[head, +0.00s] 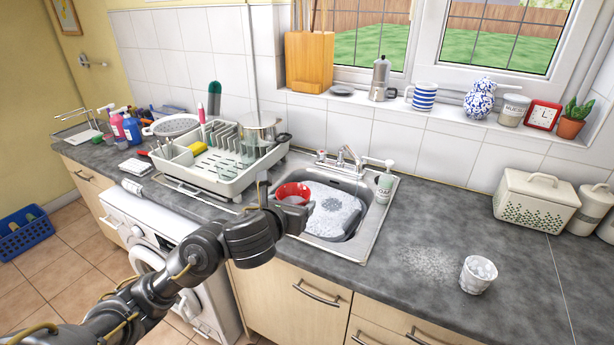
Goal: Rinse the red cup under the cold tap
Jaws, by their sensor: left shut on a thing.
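The chrome tap (350,155) stands at the back of the sink, beyond and right of the cup. Foamy water (335,213) shows in the basin. My right gripper is out of view.
A dish rack (225,180) stands left of the sink, close to my left gripper. A soap bottle (385,183) stands at the sink's right back corner.

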